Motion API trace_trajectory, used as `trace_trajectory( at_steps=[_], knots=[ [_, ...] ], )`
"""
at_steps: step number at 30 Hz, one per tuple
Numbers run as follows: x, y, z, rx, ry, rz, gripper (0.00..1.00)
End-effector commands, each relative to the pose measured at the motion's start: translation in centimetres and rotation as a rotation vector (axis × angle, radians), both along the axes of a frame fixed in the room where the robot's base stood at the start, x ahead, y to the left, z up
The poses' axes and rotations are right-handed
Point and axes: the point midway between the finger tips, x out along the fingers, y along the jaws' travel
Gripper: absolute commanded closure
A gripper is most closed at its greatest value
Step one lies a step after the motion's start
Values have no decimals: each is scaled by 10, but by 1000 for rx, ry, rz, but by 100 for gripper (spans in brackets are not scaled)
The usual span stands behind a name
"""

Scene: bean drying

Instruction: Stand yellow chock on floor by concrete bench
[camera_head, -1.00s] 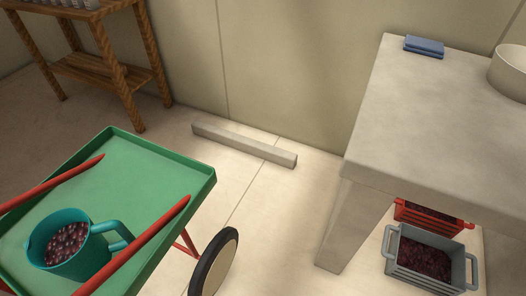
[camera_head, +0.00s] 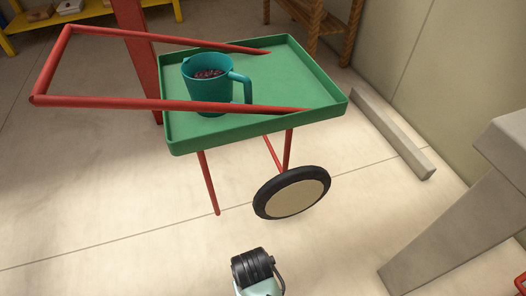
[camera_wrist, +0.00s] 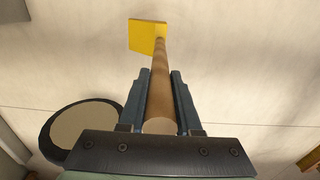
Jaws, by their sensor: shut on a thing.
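The yellow chock (camera_wrist: 142,37) shows at the top of the wrist view, at the far end of a round wooden handle (camera_wrist: 160,85). My gripper (camera_wrist: 161,75) is shut on this handle, with one finger on each side. The chock is beyond the fingertips, over pale floor; whether it touches the floor I cannot tell. The chock is not visible in the head view, where part of my arm shows at the bottom middle. The concrete bench (camera_head: 450,237) is at the right edge of the head view, partly cut off, with a slanted leg on the floor.
A green cart (camera_head: 178,131) with red handles carries a teal jug (camera_head: 206,97) of dark red beans. Its wheel (camera_head: 291,197) also shows at left in the wrist view (camera_wrist: 80,137). A low grey beam (camera_head: 393,132) lies along the wall. Floor between wheel and bench is clear.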

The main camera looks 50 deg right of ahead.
Motion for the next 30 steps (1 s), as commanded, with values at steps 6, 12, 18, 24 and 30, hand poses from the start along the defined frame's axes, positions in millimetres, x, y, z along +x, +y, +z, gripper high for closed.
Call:
trace_trajectory(
  at_steps=[6,12,18,24,30],
  knots=[
    [1,0,-42,-2,-3,0,100],
    [1,-1,-56,-2,-3,1,100],
    [1,-1,-82,-1,-2,0,100],
    [1,-1,-83,-3,-4,1,100],
    [1,-1,-85,-2,-3,1,100]
  ],
)
